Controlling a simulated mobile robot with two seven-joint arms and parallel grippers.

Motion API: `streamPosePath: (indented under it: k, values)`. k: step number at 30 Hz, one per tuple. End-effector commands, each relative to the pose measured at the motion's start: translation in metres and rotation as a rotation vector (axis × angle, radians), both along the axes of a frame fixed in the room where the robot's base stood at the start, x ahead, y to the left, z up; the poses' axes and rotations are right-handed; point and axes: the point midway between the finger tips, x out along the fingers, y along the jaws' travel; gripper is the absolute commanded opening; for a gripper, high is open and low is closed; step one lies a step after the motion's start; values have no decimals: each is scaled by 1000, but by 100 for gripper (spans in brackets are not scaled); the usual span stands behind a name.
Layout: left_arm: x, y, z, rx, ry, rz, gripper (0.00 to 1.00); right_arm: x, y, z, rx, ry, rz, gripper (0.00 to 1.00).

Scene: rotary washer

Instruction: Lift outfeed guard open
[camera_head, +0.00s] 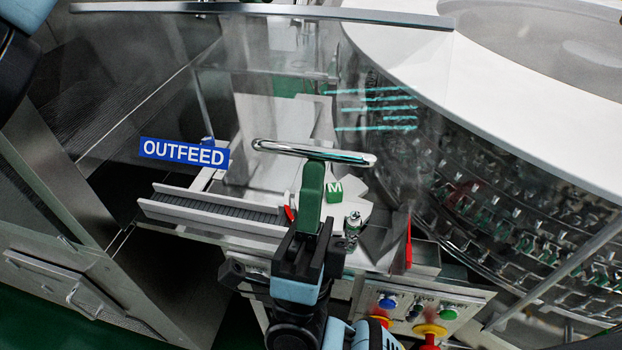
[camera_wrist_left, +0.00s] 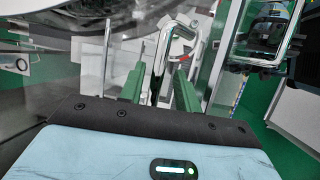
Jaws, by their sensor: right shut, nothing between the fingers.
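The outfeed guard (camera_head: 262,70) is a clear panel in the head view, with a blue OUTFEED label (camera_head: 184,153) and a chrome bar handle (camera_head: 315,152). My right gripper (camera_head: 312,168) is shut and empty, its green fingers pointing up at the handle. The tips overlap the bar's lower edge in the picture; I cannot tell whether they touch. My left gripper (camera_wrist_left: 160,92) shows in the left wrist view with its two green fingers apart. A chrome bent bar (camera_wrist_left: 168,45) appears beyond and between them; I cannot tell which handle it is.
Behind the panel are a grey conveyor (camera_head: 215,212) and the round washer carousel (camera_head: 500,195) under a white rim. A control panel with coloured buttons (camera_head: 425,305) is at lower right. A metal cabinet (camera_head: 60,270) stands at left. Green floor shows at the lower left.

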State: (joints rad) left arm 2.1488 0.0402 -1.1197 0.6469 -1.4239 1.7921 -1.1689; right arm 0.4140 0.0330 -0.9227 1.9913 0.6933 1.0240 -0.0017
Motion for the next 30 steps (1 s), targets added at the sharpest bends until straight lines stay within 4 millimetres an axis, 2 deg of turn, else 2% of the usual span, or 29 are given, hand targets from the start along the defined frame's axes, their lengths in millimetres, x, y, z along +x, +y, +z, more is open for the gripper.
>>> streamPosePath:
  k: [14,21,30]
  values:
    - [0,2,6,-4,-5,2,34,-1,1,0,-2,-1,1,0]
    - [-2,11,28,-4,-7,4,34,-1,1,1,-2,-1,1,0]
    - [-3,20,45,-3,-5,2,34,-1,1,0,-3,-2,1,0]
